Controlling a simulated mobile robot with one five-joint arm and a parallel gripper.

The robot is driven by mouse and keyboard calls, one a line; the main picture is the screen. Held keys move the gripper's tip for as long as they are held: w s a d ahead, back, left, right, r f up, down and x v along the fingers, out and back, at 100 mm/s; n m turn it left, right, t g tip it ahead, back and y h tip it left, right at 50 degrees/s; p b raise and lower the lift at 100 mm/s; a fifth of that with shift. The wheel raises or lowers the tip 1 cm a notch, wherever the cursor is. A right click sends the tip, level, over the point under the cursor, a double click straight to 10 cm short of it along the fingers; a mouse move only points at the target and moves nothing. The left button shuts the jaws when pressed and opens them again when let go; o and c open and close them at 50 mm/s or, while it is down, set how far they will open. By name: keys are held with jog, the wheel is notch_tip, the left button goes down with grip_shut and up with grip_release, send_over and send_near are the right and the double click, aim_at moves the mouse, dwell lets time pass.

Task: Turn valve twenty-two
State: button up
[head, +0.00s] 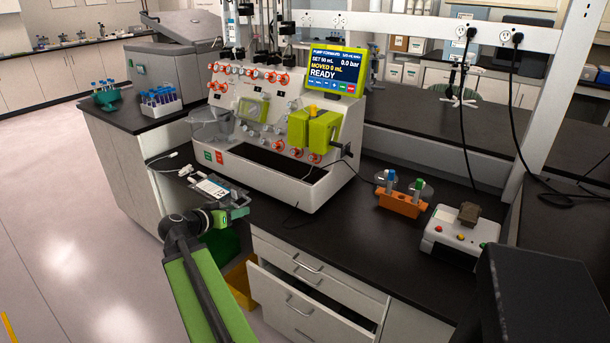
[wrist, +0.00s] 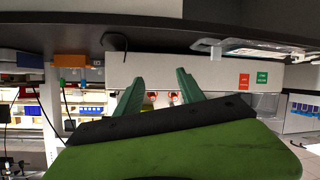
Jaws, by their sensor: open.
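The cell processor (head: 318,188) stands on the dark bench, with several orange-red valve knobs on its sloped white front. Knobs line the upper panel (head: 247,71), and others sit lower near the green pump block (head: 315,131). The number labels are too small to read, so I cannot tell which knob is valve twenty-two. My gripper (head: 238,200) is open and empty at the bench's front edge, in front of the processor and apart from it. In the wrist view, my gripper's green fingers (wrist: 160,76) are spread, with red knobs (wrist: 152,96) beyond them, partly hidden.
The screen (head: 335,70) reads READY, moved 0 mL, 0.0 bar. White packets (head: 211,188) lie near my gripper. An orange tube block (head: 402,203) and a white button box (head: 458,236) stand right. A drawer (head: 308,308) below is partly open. Floor at left is clear.

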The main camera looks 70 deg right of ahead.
jog(key=s+d+r+m+g+h+b, duration=0.2)
jog(key=s+d+r+m+g+h, duration=0.15)
jog(key=s+d+r, duration=0.45)
send_near(310, 159)
jog(key=shift+m+t+h, duration=0.25)
jog(key=shift+t+h, duration=0.1)
jog(key=shift+t, duration=0.1)
jog(key=x, duration=0.8)
jog(key=shift+s+d+f+p, duration=0.25)
jog(key=shift+s+f+p, duration=0.05)
jog(key=shift+c, duration=0.5)
grip_shut()
